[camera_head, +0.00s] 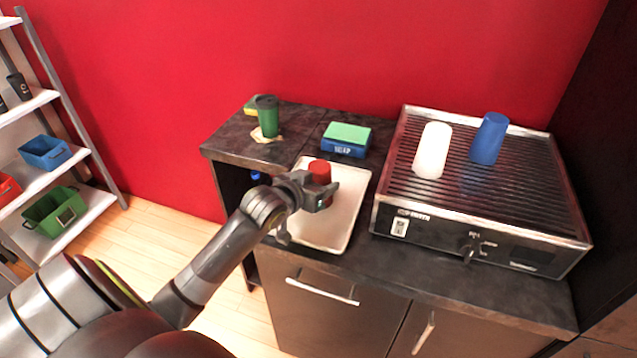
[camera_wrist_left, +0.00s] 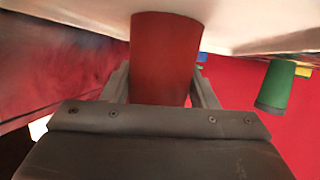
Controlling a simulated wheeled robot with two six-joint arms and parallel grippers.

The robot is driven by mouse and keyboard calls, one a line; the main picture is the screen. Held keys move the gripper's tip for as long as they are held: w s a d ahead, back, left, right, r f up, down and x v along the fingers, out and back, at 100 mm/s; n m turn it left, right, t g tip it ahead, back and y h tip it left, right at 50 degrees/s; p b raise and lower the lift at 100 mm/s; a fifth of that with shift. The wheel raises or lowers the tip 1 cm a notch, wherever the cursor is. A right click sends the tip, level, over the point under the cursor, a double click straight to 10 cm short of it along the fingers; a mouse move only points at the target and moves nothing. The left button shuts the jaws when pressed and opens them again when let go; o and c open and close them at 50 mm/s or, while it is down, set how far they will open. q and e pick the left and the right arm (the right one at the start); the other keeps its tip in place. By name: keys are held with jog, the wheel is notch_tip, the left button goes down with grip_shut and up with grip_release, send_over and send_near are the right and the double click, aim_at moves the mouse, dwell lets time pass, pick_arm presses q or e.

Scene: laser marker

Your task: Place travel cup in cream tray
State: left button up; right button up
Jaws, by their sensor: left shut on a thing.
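The cream tray (camera_head: 345,215) lies on the dark counter, left of the grill-like machine. My left gripper (camera_head: 322,192) is over the tray, shut on a red cup (camera_head: 319,172). In the left wrist view the red cup (camera_wrist_left: 165,55) stands between the two fingers, one on each side. The pale tray surface (camera_wrist_left: 260,25) is close to the cup's end there. I cannot tell whether the cup touches the tray. The cup's lower part is hidden by the gripper in the head view. My right gripper is not in view.
A green cup (camera_head: 267,118) stands on a small pale piece behind the tray. A blue box with a green top (camera_head: 346,139) is at the back. A white cup (camera_head: 433,150) and a blue cup (camera_head: 489,138) stand on the ribbed machine (camera_head: 520,190). The tray's right side is bare.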

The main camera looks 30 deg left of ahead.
pick_arm(q)
jog(key=o, duration=0.7)
jog(key=shift+f, duration=0.1)
jog(key=o, duration=0.3)
jog(key=shift+o, duration=0.2)
jog(key=shift+s+r, duration=0.15)
jog(key=shift+r, duration=0.05)
jog(key=v, duration=1.1)
jog(key=shift+s+r, duration=0.2)
jog(key=shift+s, duration=0.1)
